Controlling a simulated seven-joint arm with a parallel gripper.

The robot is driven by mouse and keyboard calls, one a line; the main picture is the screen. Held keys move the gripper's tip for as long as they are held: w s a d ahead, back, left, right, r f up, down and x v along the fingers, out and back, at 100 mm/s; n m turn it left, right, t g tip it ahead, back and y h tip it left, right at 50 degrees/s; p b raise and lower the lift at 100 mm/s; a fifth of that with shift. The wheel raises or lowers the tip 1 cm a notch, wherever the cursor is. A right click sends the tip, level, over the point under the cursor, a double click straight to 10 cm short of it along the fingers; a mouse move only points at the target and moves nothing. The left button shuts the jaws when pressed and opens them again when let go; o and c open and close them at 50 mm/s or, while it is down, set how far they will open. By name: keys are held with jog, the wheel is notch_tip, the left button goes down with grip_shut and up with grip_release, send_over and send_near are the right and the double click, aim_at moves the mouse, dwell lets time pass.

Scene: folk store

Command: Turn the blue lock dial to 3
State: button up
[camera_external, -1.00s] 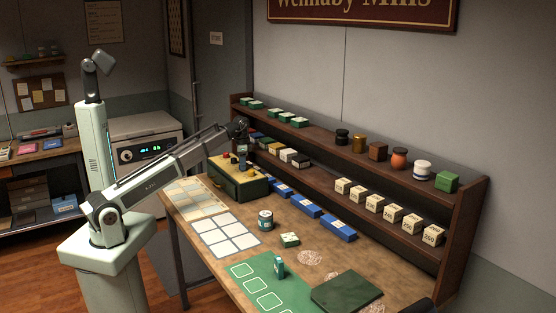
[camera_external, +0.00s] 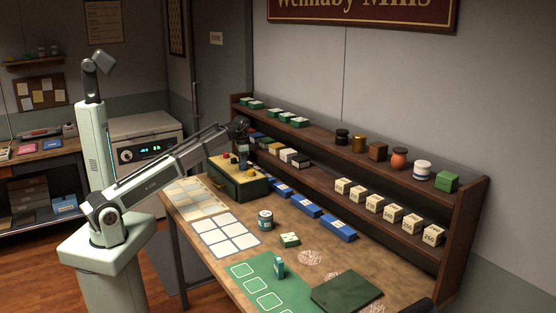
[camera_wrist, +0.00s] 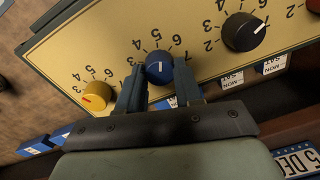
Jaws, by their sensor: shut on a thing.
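The blue lock dial (camera_wrist: 159,68) is a round knob with a white pointer line, on the cream top panel of a lock box (camera_external: 240,187). My gripper (camera_wrist: 160,76) is shut on the blue dial, one finger on each side of it. In the wrist view the pointer is close to upright in the picture, toward the printed digits 5 and 4. Which one it marks exactly, I cannot tell. Part of the dial's scale is hidden behind the fingers. In the external view my gripper (camera_external: 243,153) is over the box, and the blue dial is hard to make out there.
A yellow dial (camera_wrist: 97,96) is left of the blue one and a black dial (camera_wrist: 243,32) is right of it. A wooden shelf (camera_external: 330,160) runs behind the box. Blue boxes (camera_external: 309,207) lie along its foot. A can (camera_external: 265,220) stands on the bench.

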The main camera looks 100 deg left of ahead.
jog(key=n, duration=0.4)
jog(key=shift+a+n, duration=0.1)
jog(key=shift+n, duration=0.2)
jog(key=n, duration=0.9)
jog(key=shift+s+h, duration=0.1)
jog(key=shift+h, duration=0.2)
jog(key=shift+n, duration=1.6)
jog(key=o, duration=1)
jog(key=shift+o, duration=0.2)
jog(key=shift+a+r, duration=0.15)
jog(key=shift+r, duration=3.65)
